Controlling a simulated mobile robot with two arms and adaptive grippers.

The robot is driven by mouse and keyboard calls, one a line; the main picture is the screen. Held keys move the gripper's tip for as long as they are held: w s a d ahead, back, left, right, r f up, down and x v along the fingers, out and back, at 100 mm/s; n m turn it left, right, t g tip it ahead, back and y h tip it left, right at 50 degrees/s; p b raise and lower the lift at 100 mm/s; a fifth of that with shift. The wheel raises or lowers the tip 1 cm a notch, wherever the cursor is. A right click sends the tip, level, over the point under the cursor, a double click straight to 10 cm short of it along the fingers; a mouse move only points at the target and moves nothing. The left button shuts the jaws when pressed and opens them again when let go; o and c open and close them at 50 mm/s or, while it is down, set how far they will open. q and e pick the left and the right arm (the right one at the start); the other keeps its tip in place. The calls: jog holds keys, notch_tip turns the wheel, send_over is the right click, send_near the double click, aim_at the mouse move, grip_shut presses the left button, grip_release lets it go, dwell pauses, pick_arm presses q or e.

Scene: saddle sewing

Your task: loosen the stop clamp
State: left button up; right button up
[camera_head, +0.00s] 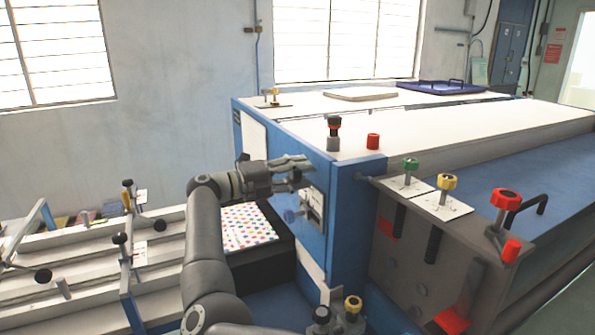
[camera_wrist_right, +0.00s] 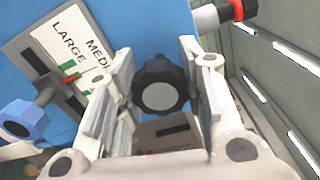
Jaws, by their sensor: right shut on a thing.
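The stop clamp appears to be the black lobed knob (camera_wrist_right: 162,90) with a grey round face, on the blue side of the machine. My right gripper (camera_wrist_right: 157,60) is shut on this knob, with one finger on each side of it in the right wrist view. In the head view my right gripper (camera_head: 303,170) is at the blue end panel, just above a white label plate, and it hides the knob. A blue knob (camera_wrist_right: 27,120) sits beside a size scale (camera_wrist_right: 68,48) reading LARGE and MEDI, the rest cut off. My left gripper is not in view.
The blue knob (camera_head: 291,215) also shows below my right gripper. A red-topped post (camera_head: 334,130) and a red cap (camera_head: 373,141) stand on the white tabletop above. Green (camera_head: 410,164), yellow (camera_head: 447,182) and red (camera_head: 504,198) knobs stand to the right. A dotted sheet (camera_head: 245,226) lies below.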

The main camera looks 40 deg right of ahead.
jog(key=n+p, duration=0.2)
jog(key=n, duration=0.2)
jog(key=shift+r+n, duration=0.15)
jog(key=shift+n, duration=0.15)
jog(key=shift+n+p, duration=0.8)
jog(key=shift+n, duration=1)
jog(key=o, duration=1)
jog(key=shift+f, duration=0.2)
jog(key=shift+o, duration=0.2)
jog(key=shift+w+a, duration=0.1)
jog(key=shift+a, duration=0.05)
jog(key=v, duration=1.1)
jog(key=shift+a, duration=0.3)
